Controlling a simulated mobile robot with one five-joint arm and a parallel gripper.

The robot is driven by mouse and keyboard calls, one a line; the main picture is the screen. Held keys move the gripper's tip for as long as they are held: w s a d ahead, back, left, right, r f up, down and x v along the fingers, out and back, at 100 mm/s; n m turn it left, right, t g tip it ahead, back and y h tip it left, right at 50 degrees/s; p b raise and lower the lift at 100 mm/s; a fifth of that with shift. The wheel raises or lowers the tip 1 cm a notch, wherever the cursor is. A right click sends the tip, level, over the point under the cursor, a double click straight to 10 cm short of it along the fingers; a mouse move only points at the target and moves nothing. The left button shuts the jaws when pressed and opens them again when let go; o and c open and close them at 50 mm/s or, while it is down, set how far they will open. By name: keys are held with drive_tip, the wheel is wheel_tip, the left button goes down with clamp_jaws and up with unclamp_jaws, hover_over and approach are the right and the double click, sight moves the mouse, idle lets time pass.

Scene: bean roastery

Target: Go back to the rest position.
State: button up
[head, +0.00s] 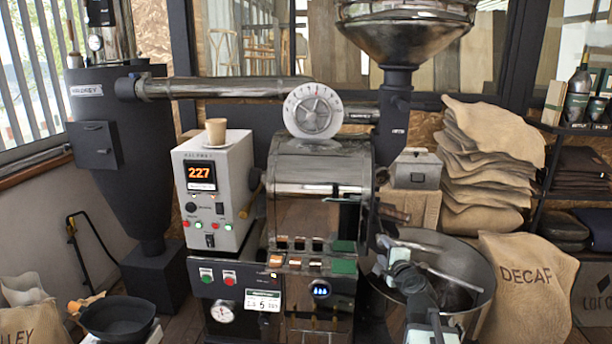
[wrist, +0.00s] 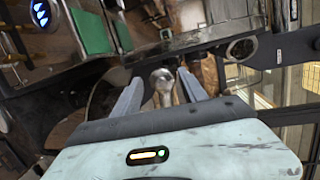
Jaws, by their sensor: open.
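My gripper (wrist: 163,84) shows in the wrist view with its two grey fingers apart. A shiny, rounded metal piece (wrist: 163,88) appears between the fingers. I cannot tell how far beyond them it is, and no contact shows. In the head view my arm is at the lower right, in front of the round cooling bin (head: 470,262) and beside the roaster (head: 318,205). The fingertips are hard to make out there.
The control box (head: 212,180) reads 227 and has a cup (head: 216,131) on top. Burlap sacks (head: 485,160) are stacked at right above a DECAF sack (head: 530,290). A black pan (head: 117,317) is at lower left. The roaster stands close to my arm.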

drive_tip(key=s+a+f+n+g+y+p, duration=0.1)
drive_tip(key=s+a+f+n+g, duration=0.25)
drive_tip(key=a, duration=0.25)
drive_tip(key=s+a+f+n+g+y+p, duration=0.1)
drive_tip(key=s+a+f+n+g, duration=0.1)
drive_tip(key=a+n, duration=0.3)
drive_tip(key=s+a+f+n+g+y+p, duration=0.1)
drive_tip(key=s+a+f+n+g, duration=0.2)
drive_tip(key=a, duration=0.4)
drive_tip(key=s+d+f+n+g+h, duration=0.2)
drive_tip(key=s+d+f+n+g, duration=0.1)
drive_tip(key=s, duration=0.4)
drive_tip(key=s+d+f+n+g+h, duration=0.1)
drive_tip(key=s+d+f+n+g, duration=0.2)
drive_tip(key=s, duration=0.5)
drive_tip(key=shift+d+f+n+g+h, duration=0.4)
drive_tip(key=shift+f+n+g, duration=0.1)
drive_tip(key=shift+g, duration=0.15)
